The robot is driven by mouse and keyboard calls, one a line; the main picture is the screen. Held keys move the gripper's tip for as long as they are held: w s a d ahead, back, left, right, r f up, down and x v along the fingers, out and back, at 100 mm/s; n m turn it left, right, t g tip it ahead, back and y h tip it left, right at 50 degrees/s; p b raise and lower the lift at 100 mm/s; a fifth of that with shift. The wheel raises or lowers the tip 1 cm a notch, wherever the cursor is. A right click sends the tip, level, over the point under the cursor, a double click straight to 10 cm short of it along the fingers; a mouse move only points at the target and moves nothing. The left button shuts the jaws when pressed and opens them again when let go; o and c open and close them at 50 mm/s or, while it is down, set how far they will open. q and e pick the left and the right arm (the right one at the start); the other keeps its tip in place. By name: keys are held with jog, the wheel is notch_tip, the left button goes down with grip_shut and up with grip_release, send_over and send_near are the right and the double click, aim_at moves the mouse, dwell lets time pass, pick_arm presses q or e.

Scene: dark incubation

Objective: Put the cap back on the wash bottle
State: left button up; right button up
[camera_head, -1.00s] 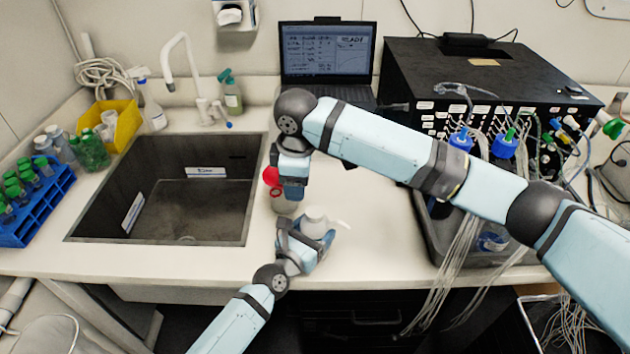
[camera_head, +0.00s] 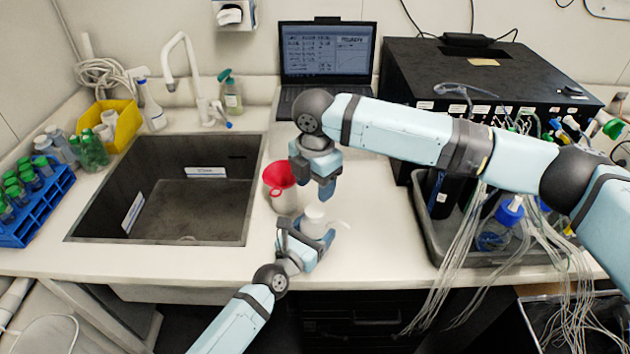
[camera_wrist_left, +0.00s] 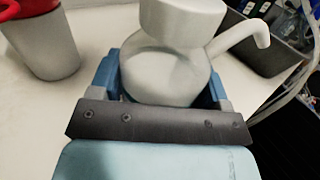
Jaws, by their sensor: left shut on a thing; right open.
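The white wash bottle (camera_head: 323,231) stands on the counter right of the sink; its body shows in the left wrist view (camera_wrist_left: 165,75). A white cap (camera_head: 314,213) sits over its neck, and in the left wrist view the wide cap (camera_wrist_left: 182,22) covers the neck. I cannot tell whether it is fully seated. A bent white spout (camera_wrist_left: 243,38) points right. My left gripper (camera_head: 305,250) is shut around the bottle's body. My right gripper (camera_head: 325,190) is open, pointing down just above the cap, with no contact visible.
A red funnel (camera_head: 278,174) sits in a pale container (camera_head: 284,202) close left of the bottle. The sink (camera_head: 170,190) lies farther left. A grey tray (camera_head: 440,245) with bottles and tubing stands at right. The counter between bottle and tray is clear.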

aim_at(315, 211)
notch_tip(315, 211, down, 8)
jog(key=shift+r, duration=0.1)
dwell(0.4)
jog(key=c, duration=0.7)
jog(key=m, duration=0.5)
jog(key=shift+c, duration=0.2)
jog(key=o, duration=1)
jog(key=shift+r, duration=0.15)
jog(key=shift+r, duration=2.15)
